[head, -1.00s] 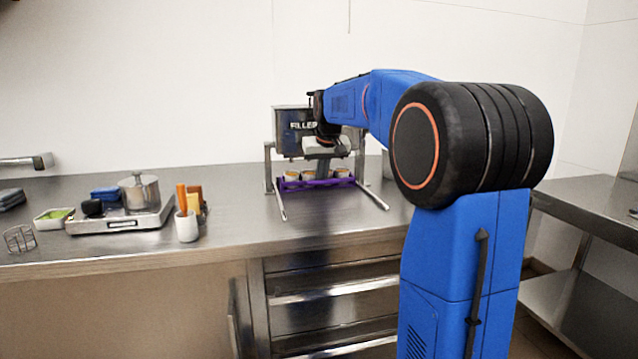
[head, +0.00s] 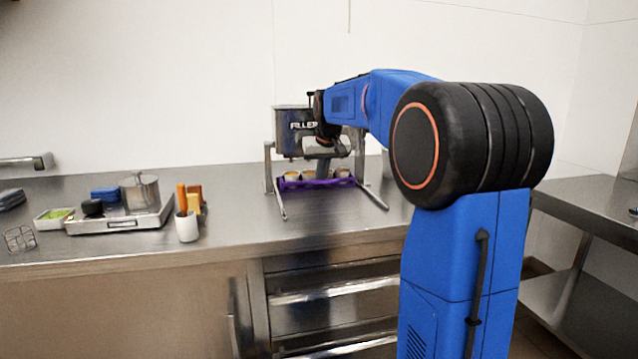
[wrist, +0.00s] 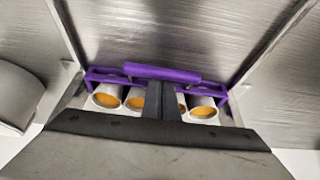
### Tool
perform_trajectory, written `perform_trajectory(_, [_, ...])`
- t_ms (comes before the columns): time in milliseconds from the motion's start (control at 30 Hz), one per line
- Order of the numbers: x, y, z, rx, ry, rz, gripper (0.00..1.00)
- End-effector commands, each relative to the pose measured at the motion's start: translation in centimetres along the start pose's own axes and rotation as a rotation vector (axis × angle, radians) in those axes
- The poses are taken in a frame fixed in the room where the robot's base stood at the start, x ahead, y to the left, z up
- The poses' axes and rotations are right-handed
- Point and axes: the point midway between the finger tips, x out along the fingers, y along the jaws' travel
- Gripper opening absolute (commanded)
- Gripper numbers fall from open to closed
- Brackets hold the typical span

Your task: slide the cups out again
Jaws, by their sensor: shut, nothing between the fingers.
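A purple rack (head: 316,183) sits on the counter between the legs of the filler (head: 296,128), under its hopper. It holds several white cups with orange contents; a cup at its left end (head: 292,176) shows in the head view. In the wrist view the purple rack (wrist: 160,74) has a raised bar along one side, and the cups (wrist: 202,105) sit in a row. My gripper (head: 323,165) is shut and empty, pointing down at the rack. In the wrist view my gripper (wrist: 162,90) covers the middle of the row, its tip close to the bar; contact is unclear.
The filler's metal rails (head: 280,200) run forward on both sides of the rack. The counter in front is clear. To the left stand a white cup with sticks (head: 187,228), a scale (head: 125,222) with a pot (head: 139,192), and a green-filled tray (head: 54,216).

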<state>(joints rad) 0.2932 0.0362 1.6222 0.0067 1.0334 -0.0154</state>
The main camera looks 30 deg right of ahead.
Motion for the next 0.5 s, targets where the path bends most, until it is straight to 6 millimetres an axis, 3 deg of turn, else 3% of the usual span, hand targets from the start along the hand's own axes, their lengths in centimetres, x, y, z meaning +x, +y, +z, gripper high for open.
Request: perform_trajectory(500, [-0.8, 0.0, 1.6, 0.0, 0.0, 0.0, 0.0])
